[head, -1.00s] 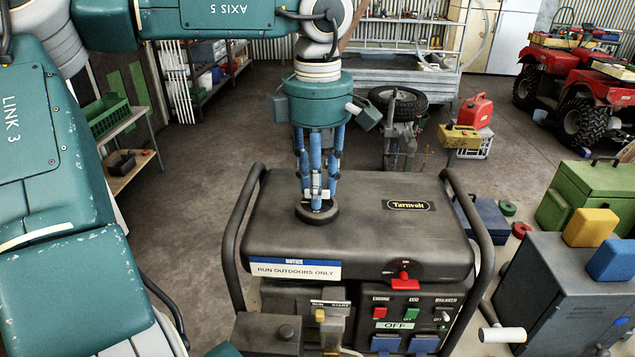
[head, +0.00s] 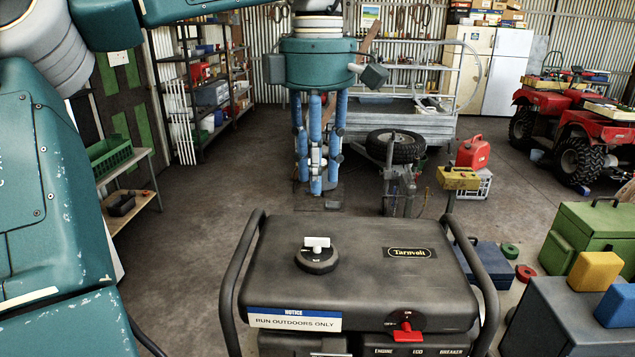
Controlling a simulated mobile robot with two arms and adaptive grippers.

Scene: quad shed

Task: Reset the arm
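My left gripper (head: 318,186) hangs from its green wrist with its blue fingers pointing down, in the upper middle of the head view. Its fingers stand apart with nothing seen between them, so it looks open and empty. It is clear of the round black fuel cap (head: 316,263), which sits on top of the dark generator (head: 365,240) and has a white grip on it. In the picture the fingertips show above the cap, against the floor behind the generator. My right gripper is not in view.
The generator's tube frame (head: 244,262) rises at both sides. A grey cabinet (head: 560,318) with yellow and blue blocks stands at right, near a green box (head: 590,235). A wheel (head: 396,147), a red can (head: 473,152) and a quad (head: 575,130) are farther back. Floor at left is open.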

